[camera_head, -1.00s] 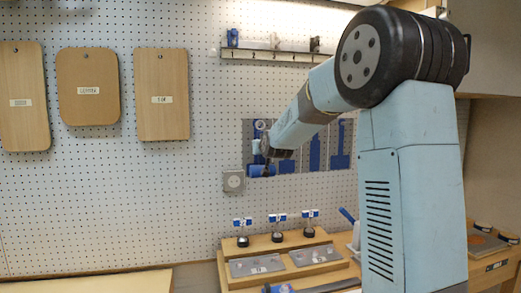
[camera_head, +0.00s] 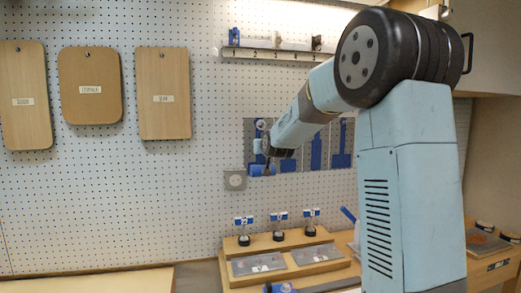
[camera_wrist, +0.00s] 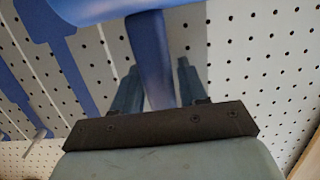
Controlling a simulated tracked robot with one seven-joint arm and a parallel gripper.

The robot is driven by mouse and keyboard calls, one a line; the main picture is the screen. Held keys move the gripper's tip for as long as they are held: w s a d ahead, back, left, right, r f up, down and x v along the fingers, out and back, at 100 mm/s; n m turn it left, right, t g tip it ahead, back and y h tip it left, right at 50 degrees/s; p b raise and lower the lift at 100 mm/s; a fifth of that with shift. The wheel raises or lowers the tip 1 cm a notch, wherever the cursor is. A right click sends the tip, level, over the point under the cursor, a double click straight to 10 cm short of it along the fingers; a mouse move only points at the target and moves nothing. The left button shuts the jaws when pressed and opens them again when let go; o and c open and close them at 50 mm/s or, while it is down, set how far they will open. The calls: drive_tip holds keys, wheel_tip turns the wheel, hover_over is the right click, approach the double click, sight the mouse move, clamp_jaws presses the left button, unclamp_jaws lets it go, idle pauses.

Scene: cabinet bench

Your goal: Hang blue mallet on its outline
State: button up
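The blue mallet (camera_wrist: 152,55) shows in the wrist view with its handle between the two fingers of my gripper (camera_wrist: 155,85) and its head at the top edge. In the head view its blue head (camera_head: 262,170) is in front of the lower left part of the grey outline panel (camera_head: 301,160). My gripper (camera_head: 267,160) is small and partly hidden there. Blue tool outlines (camera_head: 316,151) show on the panel to the right. Whether the mallet touches the panel or a peg, I cannot tell.
A white pegboard (camera_head: 120,215) fills the back, with a shelf rail (camera_head: 275,55) above the panel. A grey outlet box (camera_head: 235,180) is left of the mallet. Below is a wooden stand (camera_head: 285,245) with small labelled items. Wooden boards (camera_head: 164,93) hang at left.

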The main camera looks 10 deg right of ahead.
drive_tip(key=o, duration=0.4)
drive_tip(key=shift+c, duration=0.2)
drive_tip(key=shift+f, duration=0.15)
drive_tip(key=shift+s, duration=0.1)
drive_tip(key=s+r, duration=0.3)
drive_tip(key=s, duration=1)
drive_tip(key=s+f+g, duration=0.3)
drive_tip(key=s+f, duration=0.1)
drive_tip(key=s, duration=0.8)
drive_tip(key=s+f+g, duration=0.3)
drive_tip(key=s+f, duration=0.2)
drive_tip(key=s, duration=0.7)
drive_tip(key=s+f+g, duration=0.4)
drive_tip(key=s, duration=0.8)
drive_tip(key=shift+s+a+f, duration=0.15)
drive_tip(key=shift+s+f, duration=0.15)
drive_tip(key=shift+s, duration=0.1)
